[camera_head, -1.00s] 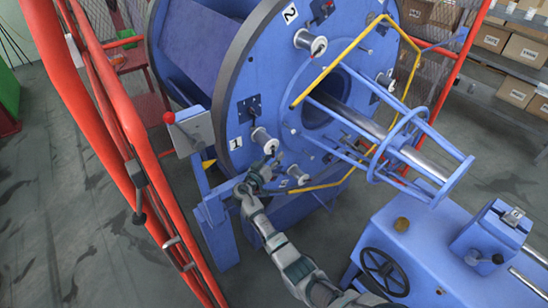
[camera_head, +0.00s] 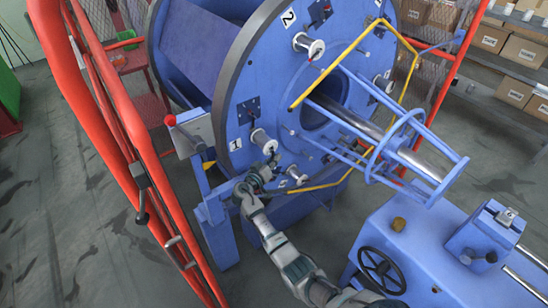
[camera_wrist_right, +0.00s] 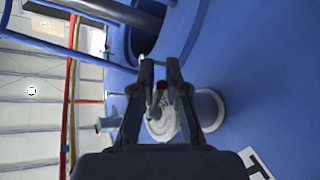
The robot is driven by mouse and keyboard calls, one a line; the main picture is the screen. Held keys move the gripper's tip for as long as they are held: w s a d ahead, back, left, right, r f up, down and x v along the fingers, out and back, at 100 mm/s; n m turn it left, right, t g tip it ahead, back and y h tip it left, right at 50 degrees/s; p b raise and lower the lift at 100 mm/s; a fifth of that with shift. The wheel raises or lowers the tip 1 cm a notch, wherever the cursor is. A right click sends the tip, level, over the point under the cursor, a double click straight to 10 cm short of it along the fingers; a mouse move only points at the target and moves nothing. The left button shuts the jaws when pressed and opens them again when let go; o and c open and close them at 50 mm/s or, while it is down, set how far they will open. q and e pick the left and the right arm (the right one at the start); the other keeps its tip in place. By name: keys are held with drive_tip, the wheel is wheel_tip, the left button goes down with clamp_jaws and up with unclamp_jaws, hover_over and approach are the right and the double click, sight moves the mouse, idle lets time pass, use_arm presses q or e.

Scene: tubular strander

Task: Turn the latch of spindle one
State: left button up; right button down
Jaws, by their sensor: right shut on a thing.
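Spindle one (camera_head: 263,140) is a pale spool on the blue disc, beside a label with the number 1 (camera_head: 235,144). My right gripper (camera_head: 270,164) is at the front of this spindle, its arm reaching up from the bottom. In the right wrist view, the fingers of my right gripper (camera_wrist_right: 160,68) are shut on the latch (camera_wrist_right: 162,88), a small part with a red tip in front of the pale spindle (camera_wrist_right: 165,122). The gripper hides much of the latch. My left gripper is not in view.
The large blue disc (camera_head: 240,110) carries other spindles, one near the label 2 (camera_head: 288,17). A yellow bent bar (camera_head: 330,68) and a blue cage (camera_head: 410,155) stick out to the right. Red rails (camera_head: 100,120) stand at left. A blue machine with a handwheel (camera_head: 381,270) is at lower right.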

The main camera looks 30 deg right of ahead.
use_arm(q)
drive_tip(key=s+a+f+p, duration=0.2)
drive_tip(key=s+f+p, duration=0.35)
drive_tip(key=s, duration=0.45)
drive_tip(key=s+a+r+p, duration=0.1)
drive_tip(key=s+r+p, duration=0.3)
drive_tip(key=p, duration=0.3)
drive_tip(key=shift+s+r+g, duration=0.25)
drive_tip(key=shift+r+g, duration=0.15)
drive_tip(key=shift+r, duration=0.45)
use_arm(e)
drive_tip(key=shift+s+r+n+g+y, duration=0.35)
drive_tip(key=shift+s+r+n+g, duration=0.55)
drive_tip(key=shift+n, duration=1.05)
drive_tip(key=shift+s+r+n+g+y, duration=0.3)
drive_tip(key=shift+r+n+g, duration=0.35)
drive_tip(key=shift+n+g, duration=1)
drive_tip(key=shift+s+r+n+g+y, duration=0.35)
drive_tip(key=shift+s+r+n+g, duration=0.35)
drive_tip(key=shift+n, duration=1.6)
drive_tip(key=shift+w+r, duration=0.1)
drive_tip(key=c, duration=1.4)
unclamp_jaws()
drive_tip(key=shift+o, duration=1.1)
drive_tip(key=shift+w, duration=0.1)
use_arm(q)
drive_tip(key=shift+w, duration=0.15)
use_arm(e)
drive_tip(key=shift+w, duration=0.1)
